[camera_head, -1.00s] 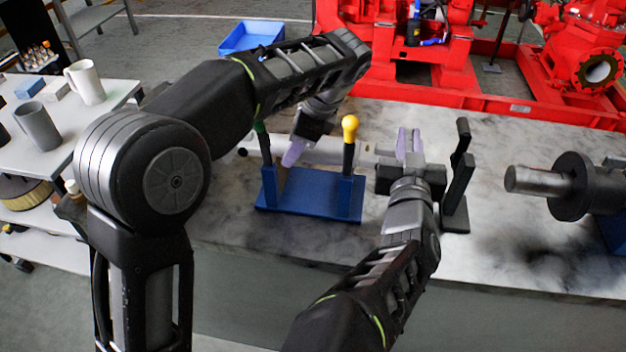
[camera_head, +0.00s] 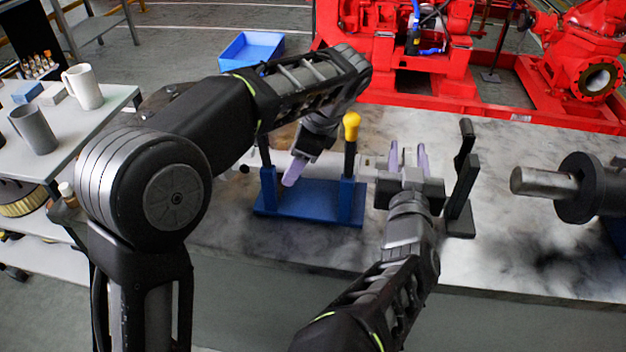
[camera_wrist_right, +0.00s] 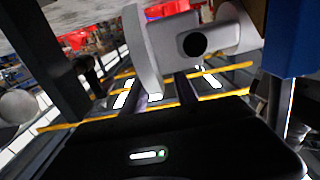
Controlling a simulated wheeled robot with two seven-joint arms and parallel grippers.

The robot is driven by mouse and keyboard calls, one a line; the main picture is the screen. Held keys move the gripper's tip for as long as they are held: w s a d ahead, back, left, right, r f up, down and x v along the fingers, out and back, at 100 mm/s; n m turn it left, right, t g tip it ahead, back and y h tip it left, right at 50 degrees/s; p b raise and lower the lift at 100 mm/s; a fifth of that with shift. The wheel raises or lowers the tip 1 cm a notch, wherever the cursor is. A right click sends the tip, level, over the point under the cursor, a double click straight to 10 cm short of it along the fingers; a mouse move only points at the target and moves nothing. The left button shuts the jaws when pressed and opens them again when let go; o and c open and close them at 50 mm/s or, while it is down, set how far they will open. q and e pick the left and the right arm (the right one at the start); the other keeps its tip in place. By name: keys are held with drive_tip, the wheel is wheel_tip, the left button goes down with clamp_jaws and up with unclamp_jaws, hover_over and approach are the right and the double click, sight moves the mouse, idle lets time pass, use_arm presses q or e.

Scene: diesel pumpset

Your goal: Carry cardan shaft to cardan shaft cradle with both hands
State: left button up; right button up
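The blue stand (camera_head: 310,203), apparently the cradle, has two upright posts on the stone-topped bench. I cannot tell whether the shaft rests on it. My left gripper (camera_head: 295,170) points down at the left post, its finger gap hidden. My right gripper (camera_head: 408,160) has its fingers spread at the shaft's right end.
A black upright stand (camera_head: 459,185) is just right of my right gripper. A thick grey shaft with a dark flange (camera_head: 578,187) lies further right. Red pump machinery (camera_head: 450,85) stands behind the bench. A side table with mugs (camera_head: 83,87) is at left.

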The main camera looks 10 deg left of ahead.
use_arm(q)
wheel_tip(320, 180, up, 16)
drive_tip(key=p, duration=1.6)
drive_tip(key=shift+r, duration=0.2)
use_arm(e)
wheel_tip(320, 180, up, 16)
drive_tip(key=shift+r, duration=0.2)
use_arm(q)
drive_tip(key=shift+f, duration=0.15)
use_arm(e)
drive_tip(key=shift+f, duration=0.2)
use_arm(q)
wheel_tip(320, 180, down, 16)
drive_tip(key=b, duration=1.6)
drive_tip(key=shift+f, duration=0.1)
use_arm(e)
wheel_tip(320, 180, down, 16)
drive_tip(key=shift+f, duration=0.1)
drive_tip(key=shift+r, duration=0.2)
